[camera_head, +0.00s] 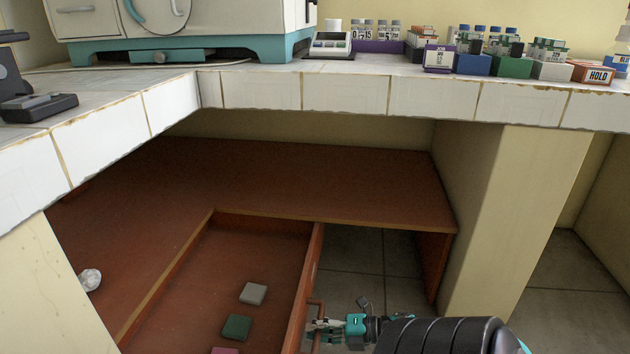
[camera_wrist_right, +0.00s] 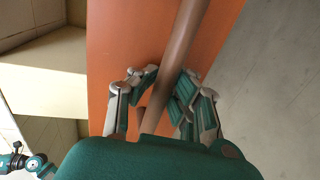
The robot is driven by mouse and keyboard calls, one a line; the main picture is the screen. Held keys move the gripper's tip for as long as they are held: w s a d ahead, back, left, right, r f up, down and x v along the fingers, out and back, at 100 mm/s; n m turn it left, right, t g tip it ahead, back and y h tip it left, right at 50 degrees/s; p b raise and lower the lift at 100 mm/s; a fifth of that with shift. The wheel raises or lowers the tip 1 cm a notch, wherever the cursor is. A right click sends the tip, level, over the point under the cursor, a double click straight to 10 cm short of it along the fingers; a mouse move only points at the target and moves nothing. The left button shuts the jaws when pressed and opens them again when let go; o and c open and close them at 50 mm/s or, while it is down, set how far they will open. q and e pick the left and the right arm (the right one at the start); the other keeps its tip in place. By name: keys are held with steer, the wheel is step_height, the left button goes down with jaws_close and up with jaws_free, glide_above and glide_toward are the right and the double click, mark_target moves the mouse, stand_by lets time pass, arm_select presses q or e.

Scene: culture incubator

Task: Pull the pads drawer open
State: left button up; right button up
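The pads drawer (camera_head: 304,285) is a reddish-brown wooden drawer under the counter. It stands open, and its inside shows. A grey pad (camera_head: 253,293), a green pad (camera_head: 236,327) and a pink pad (camera_head: 225,351) lie on its floor. Its bar handle (camera_head: 316,308) is on the side wall facing right. My right gripper (camera_head: 318,325) is at this handle. In the right wrist view, the handle (camera_wrist_right: 184,40) runs between the fingers of my right gripper (camera_wrist_right: 166,85), which look closed around it. My left gripper does not show.
A tiled white counter (camera_head: 345,92) runs above the drawer, with an incubator (camera_head: 185,22), a small scale (camera_head: 331,45) and several vial racks on it. A cream pillar (camera_head: 505,215) stands right of the drawer. Grey floor (camera_head: 350,250) is clear beside the handle. A crumpled white ball (camera_head: 90,279) lies at left.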

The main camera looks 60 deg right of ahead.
steer(key=o, duration=0.6)
steer(key=shift+c, duration=0.2)
steer(key=shift+s, duration=0.1)
steer(key=v, duration=1.2)
